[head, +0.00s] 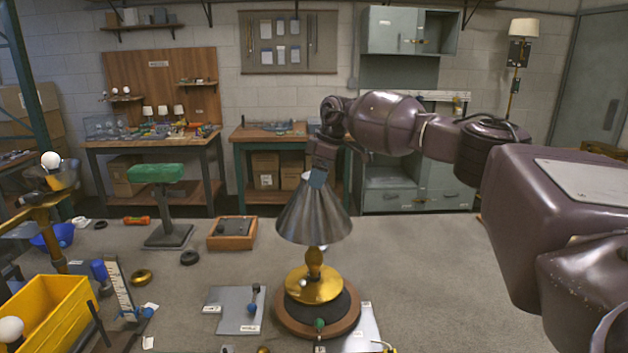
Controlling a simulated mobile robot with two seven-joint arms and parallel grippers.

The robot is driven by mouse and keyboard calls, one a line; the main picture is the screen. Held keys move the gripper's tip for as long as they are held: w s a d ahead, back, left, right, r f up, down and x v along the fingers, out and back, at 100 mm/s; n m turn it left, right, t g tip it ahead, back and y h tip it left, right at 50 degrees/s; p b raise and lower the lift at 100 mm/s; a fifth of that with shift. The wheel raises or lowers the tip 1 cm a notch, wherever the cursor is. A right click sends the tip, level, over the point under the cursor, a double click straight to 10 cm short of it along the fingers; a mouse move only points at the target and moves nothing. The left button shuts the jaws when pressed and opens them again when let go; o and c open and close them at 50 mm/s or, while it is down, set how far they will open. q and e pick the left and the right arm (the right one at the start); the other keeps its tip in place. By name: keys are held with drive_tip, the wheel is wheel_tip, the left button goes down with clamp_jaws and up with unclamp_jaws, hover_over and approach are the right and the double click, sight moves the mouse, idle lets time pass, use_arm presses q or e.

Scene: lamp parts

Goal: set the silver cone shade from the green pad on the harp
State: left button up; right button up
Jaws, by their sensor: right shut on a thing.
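The silver cone shade (313,212) is upright, wide end down, in the middle of the head view. My right gripper (318,178) is shut on its narrow top from above. The shade is over a lamp with a gold body (314,285) on a round dark and wooden base (318,316). The harp is hidden, so I cannot tell whether the shade touches it. A green pad (156,172) tops a dark stand at the left, with nothing on it. My left gripper is not in view.
A wooden tray (232,233) and a grey plate (236,309) lie left of the lamp. A yellow bin (52,315), a white ruled upright (119,289) and a gold ring (141,276) are at the lower left.

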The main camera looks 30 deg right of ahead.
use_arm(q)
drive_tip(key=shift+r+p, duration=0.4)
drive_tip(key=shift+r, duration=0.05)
use_arm(e)
drive_tip(key=shift+f, duration=0.3)
idle(0.8)
drive_tip(key=o, duration=1.6)
drive_tip(key=shift+o, duration=0.2)
drive_tip(key=shift+v, duration=1.15)
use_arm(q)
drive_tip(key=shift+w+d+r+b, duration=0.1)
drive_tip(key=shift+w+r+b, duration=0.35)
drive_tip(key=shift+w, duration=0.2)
use_arm(e)
drive_tip(key=v, duration=0.8)
drive_tip(key=shift+r, duration=0.25)
drive_tip(key=shift+s+d+f, duration=0.1)
drive_tip(key=shift+s, duration=0.05)
